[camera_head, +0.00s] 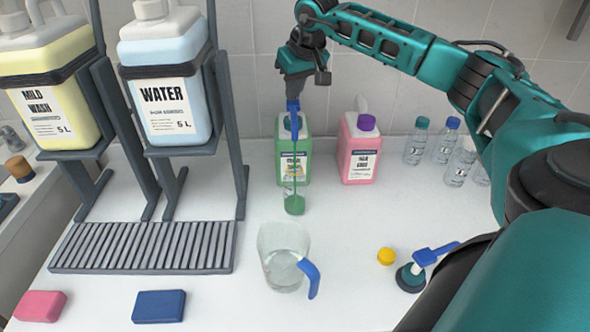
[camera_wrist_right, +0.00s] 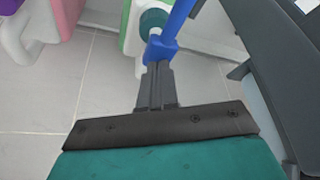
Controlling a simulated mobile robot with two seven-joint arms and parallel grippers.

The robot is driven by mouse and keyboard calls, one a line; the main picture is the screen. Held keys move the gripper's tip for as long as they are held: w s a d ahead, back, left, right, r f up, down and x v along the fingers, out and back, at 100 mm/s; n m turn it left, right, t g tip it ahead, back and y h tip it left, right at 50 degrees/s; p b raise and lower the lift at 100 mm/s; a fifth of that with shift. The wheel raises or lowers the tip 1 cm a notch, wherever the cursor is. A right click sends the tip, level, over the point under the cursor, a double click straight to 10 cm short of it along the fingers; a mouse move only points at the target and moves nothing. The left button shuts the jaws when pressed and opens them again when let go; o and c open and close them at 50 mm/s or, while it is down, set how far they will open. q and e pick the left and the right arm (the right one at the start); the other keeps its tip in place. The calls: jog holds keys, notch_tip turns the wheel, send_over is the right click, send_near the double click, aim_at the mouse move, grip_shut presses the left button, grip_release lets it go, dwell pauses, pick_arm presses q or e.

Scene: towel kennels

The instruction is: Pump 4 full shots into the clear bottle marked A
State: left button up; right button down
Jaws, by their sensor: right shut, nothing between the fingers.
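A green container (camera_head: 305,152) with a teal collar stands near the wall. A blue pump head (camera_head: 293,108) rises from it, and its long spout points down and forward. A small clear bottle (camera_head: 294,204) with green liquid in it stands in front of the container, under the spout; I cannot read a letter on it. My right gripper (camera_head: 292,97) is shut and empty, fingers down at the top of the pump head. In the right wrist view the closed fingertips (camera_wrist_right: 157,72) meet or nearly meet the blue pump head (camera_wrist_right: 166,48). My left gripper is not in view.
A pink container (camera_head: 359,152) stands right of the green one, then several capped clear bottles (camera_head: 415,146). A clear jug (camera_head: 283,245), a yellow cap (camera_head: 386,256) and a loose blue pump (camera_head: 425,258) are in front. WATER (camera_head: 165,80) and MILD WASH tanks stand left.

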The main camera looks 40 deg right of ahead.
jog(key=shift+f+b, duration=0.55)
jog(key=shift+f, duration=0.8)
jog(key=shift+r, duration=0.1)
jog(key=shift+r+p, duration=1.2)
jog(key=shift+r, duration=1.1)
jog(key=shift+f, duration=0.15)
